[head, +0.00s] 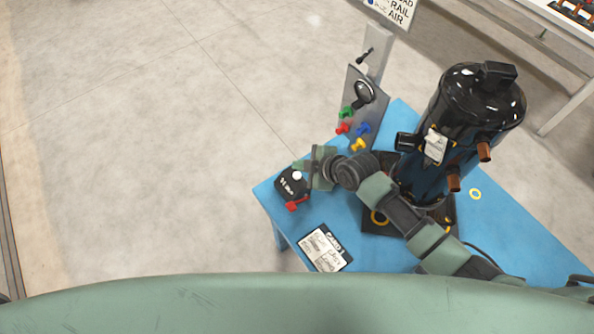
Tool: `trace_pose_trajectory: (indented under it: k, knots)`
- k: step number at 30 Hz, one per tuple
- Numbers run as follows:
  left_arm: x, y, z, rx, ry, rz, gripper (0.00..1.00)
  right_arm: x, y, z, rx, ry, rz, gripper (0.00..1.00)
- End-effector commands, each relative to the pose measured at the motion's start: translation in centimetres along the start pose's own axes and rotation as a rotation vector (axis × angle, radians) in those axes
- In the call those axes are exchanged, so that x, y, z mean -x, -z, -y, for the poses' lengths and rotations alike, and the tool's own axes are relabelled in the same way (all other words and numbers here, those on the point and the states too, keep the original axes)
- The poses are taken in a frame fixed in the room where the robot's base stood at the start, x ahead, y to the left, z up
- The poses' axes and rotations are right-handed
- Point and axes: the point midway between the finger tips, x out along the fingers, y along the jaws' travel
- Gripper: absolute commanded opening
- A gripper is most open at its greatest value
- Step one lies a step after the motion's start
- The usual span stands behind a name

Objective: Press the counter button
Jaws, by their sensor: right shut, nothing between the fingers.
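The counter (291,186) is a small black box with white markings, a white button on its top and a red knob on its near side. It sits at the left corner of the blue table in the head view. My right gripper (304,167) reaches in from the right, shut and empty, with its tips right beside the white button (297,175). I cannot tell whether the tips touch the button. My left gripper is not in view.
A large black compressor (467,115) with copper stubs stands on the blue table (513,232), behind my right arm. A grey panel (352,103) with coloured knobs stands at the table's back edge. A labelled card (325,248) lies near the front edge. Open floor lies left.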

Motion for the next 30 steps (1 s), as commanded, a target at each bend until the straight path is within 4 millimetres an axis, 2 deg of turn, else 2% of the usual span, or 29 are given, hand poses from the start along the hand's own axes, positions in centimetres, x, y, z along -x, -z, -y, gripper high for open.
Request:
trace_pose_trajectory:
  k: [1,7,30]
  knots:
    - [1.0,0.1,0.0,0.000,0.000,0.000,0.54,0.7,0.5,-0.5,0.002,0.000,0.000,0.00]
    - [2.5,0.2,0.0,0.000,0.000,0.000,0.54,1.9,1.4,-1.4,0.002,0.001,0.000,0.00]
    - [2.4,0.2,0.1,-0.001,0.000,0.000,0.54,1.9,1.4,-1.4,0.001,0.000,0.000,0.00]
